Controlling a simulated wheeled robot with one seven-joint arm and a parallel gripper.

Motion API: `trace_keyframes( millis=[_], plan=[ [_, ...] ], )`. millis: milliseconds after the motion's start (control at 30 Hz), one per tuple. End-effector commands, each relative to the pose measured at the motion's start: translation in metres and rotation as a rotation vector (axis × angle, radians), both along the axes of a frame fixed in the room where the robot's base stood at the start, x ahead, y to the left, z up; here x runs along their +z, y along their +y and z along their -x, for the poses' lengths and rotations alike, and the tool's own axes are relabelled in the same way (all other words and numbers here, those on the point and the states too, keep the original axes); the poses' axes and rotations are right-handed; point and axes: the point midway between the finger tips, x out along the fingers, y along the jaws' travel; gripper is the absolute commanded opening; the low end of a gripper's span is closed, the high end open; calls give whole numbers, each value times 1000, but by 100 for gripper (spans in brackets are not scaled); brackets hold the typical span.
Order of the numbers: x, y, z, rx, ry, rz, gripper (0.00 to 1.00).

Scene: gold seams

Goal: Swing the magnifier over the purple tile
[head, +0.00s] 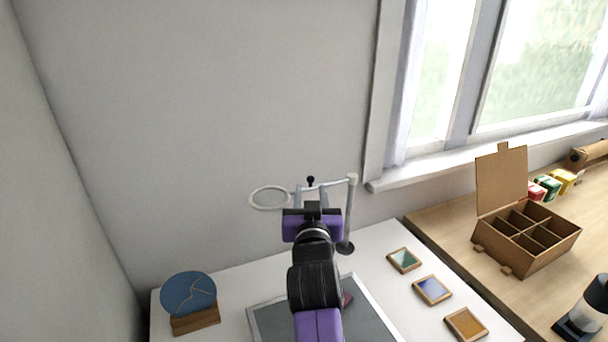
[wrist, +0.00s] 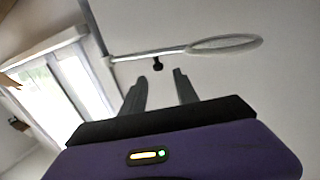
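The magnifier is a pale ring lens (head: 269,197) on a thin horizontal arm, joined to an upright post (head: 349,215) on a round dark base. The ring also shows in the wrist view (wrist: 225,44), with a small black knob (wrist: 157,63) on its arm. My gripper (head: 311,189) is open; in the wrist view its two fingers (wrist: 158,78) point at the knob, with nothing visible between them. Whether they reach the knob is unclear. A wood-framed blue-violet tile (head: 432,290), likely the purple one, lies on the white table, right of the post.
A green tile (head: 404,260) and an amber tile (head: 466,324) lie beside it. A grey framed mat (head: 373,318) holds a small dark-pink piece (head: 347,298), partly behind my arm. A blue gold-seamed disc (head: 188,295) stands left. A cardboard box (head: 527,238) sits on the wooden counter.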

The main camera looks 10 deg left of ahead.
Motion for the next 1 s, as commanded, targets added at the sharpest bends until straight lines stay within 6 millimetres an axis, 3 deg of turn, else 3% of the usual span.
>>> trace_keyframes(
  millis=[500, 1000],
  plan=[
    [1, 11, -62, -2, -1, -1, 36],
    [1, 14, -71, -1, -3, -1, 36]
  ],
)
